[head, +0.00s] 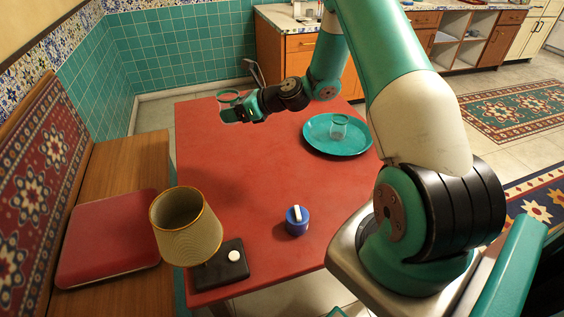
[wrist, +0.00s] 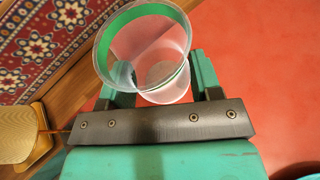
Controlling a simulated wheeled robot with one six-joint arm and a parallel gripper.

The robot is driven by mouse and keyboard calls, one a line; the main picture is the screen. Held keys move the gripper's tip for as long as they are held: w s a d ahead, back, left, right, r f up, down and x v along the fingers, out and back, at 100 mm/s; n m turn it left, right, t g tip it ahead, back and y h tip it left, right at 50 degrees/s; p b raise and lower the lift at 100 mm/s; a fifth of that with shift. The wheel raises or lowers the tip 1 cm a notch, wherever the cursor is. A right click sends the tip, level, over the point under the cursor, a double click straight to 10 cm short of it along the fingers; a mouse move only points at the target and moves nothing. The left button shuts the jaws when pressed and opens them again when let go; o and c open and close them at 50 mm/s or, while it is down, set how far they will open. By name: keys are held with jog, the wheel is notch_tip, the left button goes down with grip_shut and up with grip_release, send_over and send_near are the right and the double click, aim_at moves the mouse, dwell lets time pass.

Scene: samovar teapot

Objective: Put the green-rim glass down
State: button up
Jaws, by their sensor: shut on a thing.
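The green-rim glass (wrist: 150,60) is clear with a green band at its rim. In the wrist view it sits between the two teal fingers of my gripper (wrist: 153,85), which is shut on it. In the head view the glass (head: 229,98) shows at the end of my gripper (head: 237,112), near the far left corner of the red table (head: 230,180). The glass looks roughly upright in the head view. I cannot tell whether its base touches the table or hangs above it.
A teal tray (head: 318,146) holding another clear glass (head: 340,126) is at the table's right. A blue knobbed object (head: 297,220) and a lamp (head: 186,226) on a dark base are at the near side. A wooden bench (head: 120,170) runs along the left. The table's middle is clear.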

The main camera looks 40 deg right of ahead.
jog(key=r+m+h+b, duration=0.1)
jog(key=b, duration=0.2)
send_over(237, 160)
jog(key=shift+t, duration=0.4)
notch_tip(237, 160, down, 19)
jog(key=shift+f, duration=0.15)
jog(key=shift+f, duration=0.2)
jog(key=o, duration=1)
jog(key=shift+c, duration=0.2)
jog(key=shift+r, duration=0.15)
